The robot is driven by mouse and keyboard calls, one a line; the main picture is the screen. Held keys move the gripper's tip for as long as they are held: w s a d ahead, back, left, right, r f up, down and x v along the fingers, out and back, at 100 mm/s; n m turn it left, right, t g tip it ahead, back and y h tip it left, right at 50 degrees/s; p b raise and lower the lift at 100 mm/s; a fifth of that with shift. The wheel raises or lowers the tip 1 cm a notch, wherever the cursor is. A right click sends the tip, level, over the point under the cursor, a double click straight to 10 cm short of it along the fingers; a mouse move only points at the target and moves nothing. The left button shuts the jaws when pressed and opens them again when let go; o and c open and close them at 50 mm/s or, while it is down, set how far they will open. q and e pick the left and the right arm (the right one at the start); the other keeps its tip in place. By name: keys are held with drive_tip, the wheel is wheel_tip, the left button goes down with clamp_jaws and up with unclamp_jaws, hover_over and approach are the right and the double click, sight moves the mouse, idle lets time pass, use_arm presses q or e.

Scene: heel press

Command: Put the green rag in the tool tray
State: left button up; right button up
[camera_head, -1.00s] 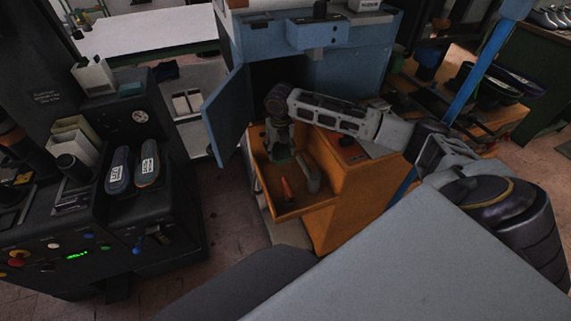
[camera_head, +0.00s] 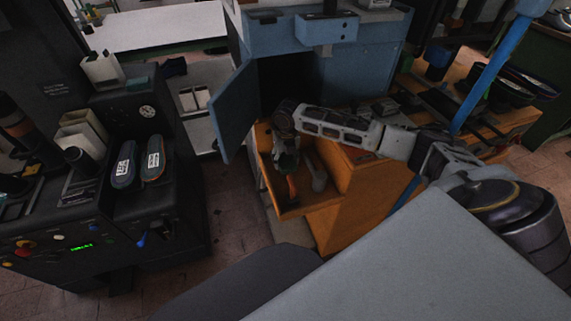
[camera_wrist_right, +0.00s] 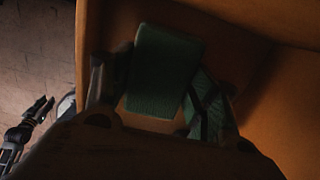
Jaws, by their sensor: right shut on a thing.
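The tool tray (camera_head: 309,208) is an orange-brown open box in the middle of the head view. A tool with an orange handle (camera_head: 293,189) and a grey tool (camera_head: 316,172) lie in it. My right gripper (camera_head: 287,168) points down inside the tray's left part, shut on the green rag (camera_head: 290,158). In the right wrist view, the rag (camera_wrist_right: 166,72) shows as dark green cloth between and beside the fingers, close to the brown tray wall (camera_wrist_right: 288,95). Whether the rag touches the tray floor cannot be told.
An open blue cabinet door (camera_head: 234,112) stands just left of the tray, with the blue cabinet (camera_head: 360,75) behind. A black machine (camera_head: 165,210) with two shoe-shaped pieces on it stands at the left. A grey surface (camera_head: 400,265) fills the lower right.

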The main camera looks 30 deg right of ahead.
wheel_tip(320, 180, down, 2)
drive_tip(key=shift+f, duration=0.35)
drive_tip(key=o, duration=0.9)
drive_tip(key=shift+f, duration=0.1)
use_arm(q)
drive_tip(key=shift+w+d, duration=0.15)
drive_tip(key=shift+d, duration=0.05)
drive_tip(key=shift+w+a+r, duration=0.1)
drive_tip(key=shift+w, duration=0.1)
drive_tip(key=shift+w, duration=0.1)
